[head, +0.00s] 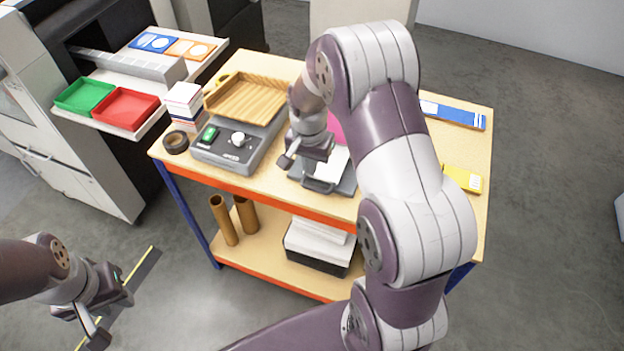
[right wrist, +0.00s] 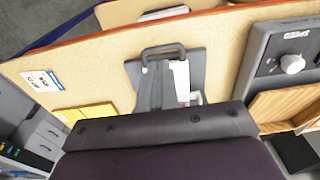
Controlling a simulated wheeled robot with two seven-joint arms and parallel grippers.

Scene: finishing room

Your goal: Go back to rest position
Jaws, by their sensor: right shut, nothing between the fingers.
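My right gripper (head: 306,152) is shut and empty. It hangs over the front of the cart top, above a grey stapler-like device with a wire handle (head: 322,186). I cannot tell whether it touches the device. The device also shows in the right wrist view (right wrist: 164,53), beyond a broad dark part of my own arm; the fingertips are not clear there. My left gripper (head: 112,312) is low at the left, over the floor and away from the cart.
The wooden cart top (head: 460,222) carries a scale-like machine with a wooden tray (head: 248,97), a brown tape roll (head: 176,142), a blue box (head: 455,115) and a yellow packet (head: 463,178). Red (head: 126,107) and green (head: 84,95) trays sit left. Open floor lies at right.

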